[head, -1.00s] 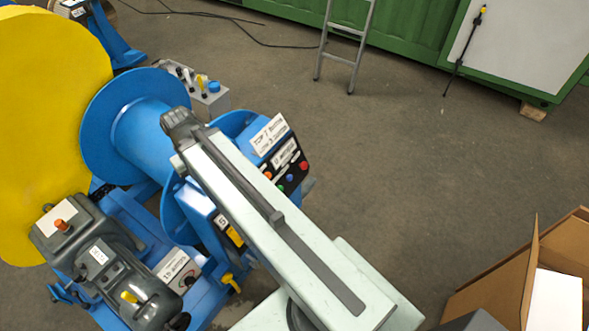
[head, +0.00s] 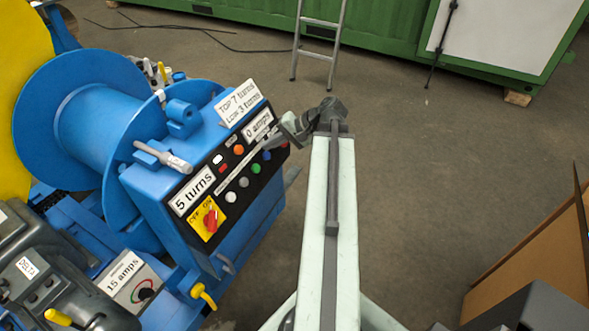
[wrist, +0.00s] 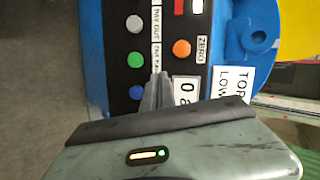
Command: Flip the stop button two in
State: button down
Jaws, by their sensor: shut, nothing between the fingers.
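A black control panel (head: 222,192) sits on the blue winch housing. It carries round buttons: orange (head: 238,149), green (head: 255,168), blue (head: 266,155) and grey-white (head: 243,181). A red rotary switch (head: 210,221) on a yellow plate marked OFF and ON is at the panel's lower left. No label reading "stop two" is legible. My gripper (wrist: 158,82) is shut and empty, in front of the panel's far end. In the wrist view its tips lie between the orange button (wrist: 181,48) and the green (wrist: 136,61) and blue (wrist: 137,92) buttons; contact cannot be told.
A grey lever (head: 165,156) sticks out above the panel. A sign (head: 238,103) stands on the housing, beside a 0 amps display (head: 258,125). A cardboard box (head: 520,255) is at right.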

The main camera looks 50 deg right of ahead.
jog(key=s+d+f+m+t+h+b, duration=0.1)
jog(key=s+d+f+m+t+b, duration=0.1)
jog(key=s+d, duration=0.3)
jog(key=s+d+f+m+t+h+b, duration=0.1)
jog(key=s+d+b, duration=0.4)
jog(key=d, duration=0.5)
jog(key=shift+s+d+f+m+t+h+b, duration=0.15)
jog(key=shift+s+f+m+t+h+b, duration=0.15)
jog(key=shift+s+f+m+t, duration=0.65)
jog(key=shift+w+r+n+t, duration=0.25)
jog(key=shift+w+r, duration=0.05)
jog(key=shift+w, duration=0.05)
jog(key=b+x, duration=0.4)
jog(key=x, duration=1)
jog(key=shift+r, duration=0.1)
